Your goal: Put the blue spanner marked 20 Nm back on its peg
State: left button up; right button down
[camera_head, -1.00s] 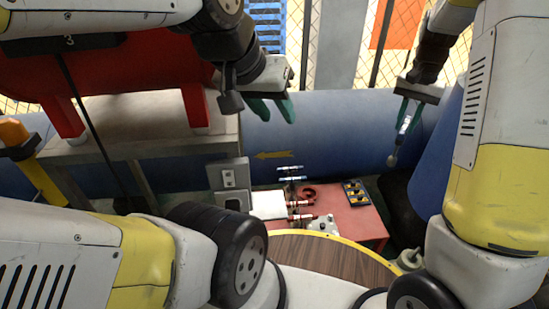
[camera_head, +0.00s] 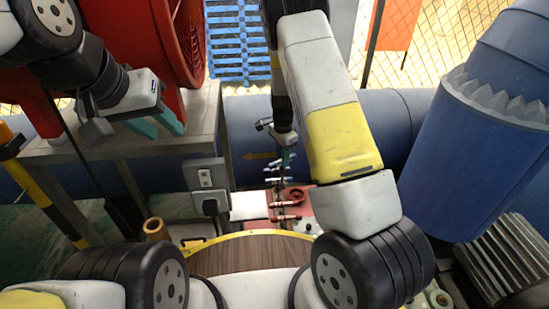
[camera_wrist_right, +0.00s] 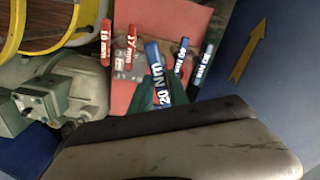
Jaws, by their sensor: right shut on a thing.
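The blue spanner marked 20 Nm (camera_wrist_right: 157,72) is between the green fingers of my right gripper (camera_wrist_right: 160,95), its label facing the wrist camera. In the head view my right gripper (camera_head: 284,156) is over the tool stand, and the arm partly hides the place. The red tool stand (camera_wrist_right: 192,18) lies behind the spanner in the wrist view. The peg for this spanner cannot be made out.
Red spanners marked 19 mm (camera_wrist_right: 106,42) and 17 mm (camera_wrist_right: 131,47) are left of the held spanner. A large blue pipe (camera_head: 400,112) runs behind.

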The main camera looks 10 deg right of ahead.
aim_at(281, 187)
jog(key=f+m, duration=0.1)
jog(key=f, duration=0.1)
jog(key=f+m, duration=0.1)
jog(key=f, duration=0.1)
jog(key=s+f+m, duration=0.1)
jog(key=f, duration=0.2)
jog(key=shift+a+f, duration=0.1)
jog(key=shift+a, duration=0.1)
jog(key=shift+f, duration=2.45)
jog(key=shift+s+f, duration=0.1)
jog(key=shift+f, duration=0.05)
jog(key=shift+f, duration=0.2)
jog(key=shift+f, duration=1)
jog(key=c, duration=1.2)
grip_release()
jog(key=shift+o, duration=0.2)
